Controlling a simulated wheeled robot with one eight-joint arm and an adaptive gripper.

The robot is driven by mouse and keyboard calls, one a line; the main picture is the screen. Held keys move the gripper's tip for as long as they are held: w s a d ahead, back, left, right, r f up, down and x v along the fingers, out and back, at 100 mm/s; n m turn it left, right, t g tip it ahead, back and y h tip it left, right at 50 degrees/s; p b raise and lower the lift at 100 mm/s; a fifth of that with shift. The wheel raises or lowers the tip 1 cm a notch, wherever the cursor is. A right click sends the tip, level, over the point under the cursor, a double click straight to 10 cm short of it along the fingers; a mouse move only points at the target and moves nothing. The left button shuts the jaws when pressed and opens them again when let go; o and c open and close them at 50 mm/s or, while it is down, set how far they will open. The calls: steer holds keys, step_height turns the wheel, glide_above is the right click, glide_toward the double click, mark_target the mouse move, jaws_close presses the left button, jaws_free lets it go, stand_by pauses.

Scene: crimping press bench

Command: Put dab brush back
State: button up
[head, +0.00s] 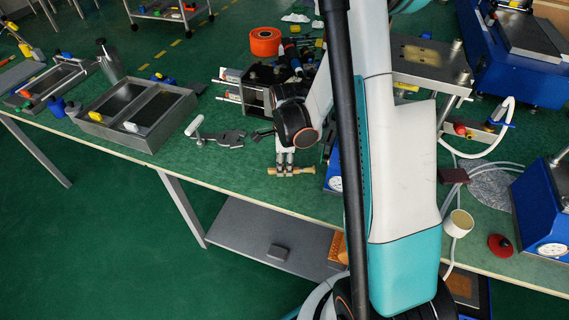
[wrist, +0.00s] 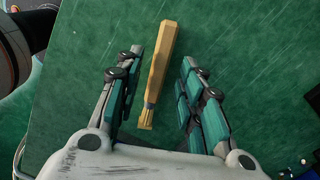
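The dab brush (head: 299,170), with a pale wooden handle and short tan bristles, lies on the green bench top near the front edge. In the wrist view the brush (wrist: 160,62) lies lengthwise between the two fingers, bristles toward my palm, with gaps on both sides. My gripper (head: 284,166) points down over the brush in the head view; its fingers (wrist: 160,52) are open and hold nothing. Whether the fingertips touch the bench is hard to tell.
A metal rack (head: 257,97) with dark tools stands behind my gripper, with an orange spool (head: 265,42) farther back. Grey pliers (head: 229,139) lie just left. A two-part metal tray (head: 150,143) stands farther left. Blue presses (head: 535,210) stand at right.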

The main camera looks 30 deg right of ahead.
mark_target(285, 169)
step_height(285, 169, up, 11)
steer(key=p, duration=0.3)
steer(key=shift+p, duration=0.35)
steer(key=shift+s+r, duration=0.1)
steer(key=shift+r, duration=0.05)
